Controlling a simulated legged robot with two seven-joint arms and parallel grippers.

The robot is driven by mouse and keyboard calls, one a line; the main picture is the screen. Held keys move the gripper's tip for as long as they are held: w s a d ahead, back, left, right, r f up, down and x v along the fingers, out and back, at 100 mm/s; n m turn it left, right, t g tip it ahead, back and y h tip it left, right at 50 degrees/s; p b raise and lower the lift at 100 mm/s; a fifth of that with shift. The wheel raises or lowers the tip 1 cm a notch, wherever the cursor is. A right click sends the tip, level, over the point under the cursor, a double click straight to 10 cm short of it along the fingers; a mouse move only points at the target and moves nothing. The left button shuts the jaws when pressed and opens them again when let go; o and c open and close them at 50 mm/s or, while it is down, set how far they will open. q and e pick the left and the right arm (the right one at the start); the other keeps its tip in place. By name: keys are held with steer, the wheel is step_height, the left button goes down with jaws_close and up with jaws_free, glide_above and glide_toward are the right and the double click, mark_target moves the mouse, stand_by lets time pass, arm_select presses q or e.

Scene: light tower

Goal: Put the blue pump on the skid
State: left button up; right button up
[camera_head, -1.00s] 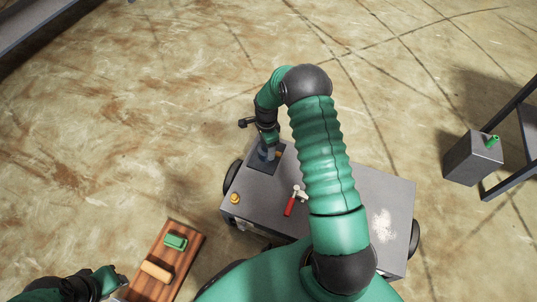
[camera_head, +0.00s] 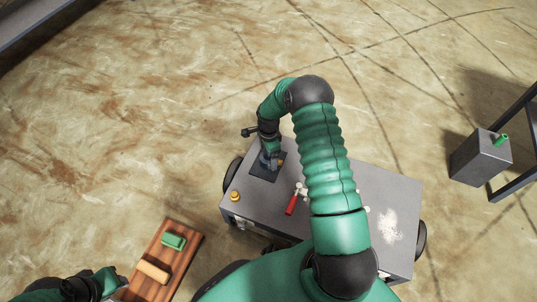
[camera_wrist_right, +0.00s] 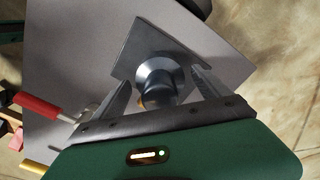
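The blue pump (camera_wrist_right: 160,75) looks blue-grey and round in the right wrist view, with a small brass-coloured bit beside it. It appears to stand on the dark square skid plate (camera_wrist_right: 140,45), which lies on the grey cart top. In the head view the skid (camera_head: 262,172) is at the cart's far left, and the pump (camera_head: 264,159) is mostly hidden by my right gripper (camera_head: 270,158). In the wrist view the right gripper's fingers (camera_wrist_right: 160,85) are spread, one on each side of the pump, with visible gaps. My left gripper (camera_head: 112,282) is at the lower left, near a wooden board.
The wooden board (camera_head: 160,255) holds a green block (camera_head: 173,241) and an orange block (camera_head: 153,271). A grey box (camera_head: 480,158) stands at the right.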

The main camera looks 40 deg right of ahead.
step_height(320, 180, up, 12)
steer(key=p, duration=0.6)
steer(key=shift+p, duration=0.35)
steer(key=s+a+r+n+t, duration=0.2)
steer(key=s+a+r+n, duration=0.3)
steer(key=a+r+n, duration=0.75)
steer(key=s+a+r+n, duration=0.3)
steer(key=s+a+n, duration=0.5)
steer(key=s+n, duration=0.1)
steer(key=shift+s+r+t, duration=0.3)
steer(key=shift+s+r, duration=0.1)
steer(key=shift+s, duration=0.25)
steer(key=shift+a, duration=0.1)
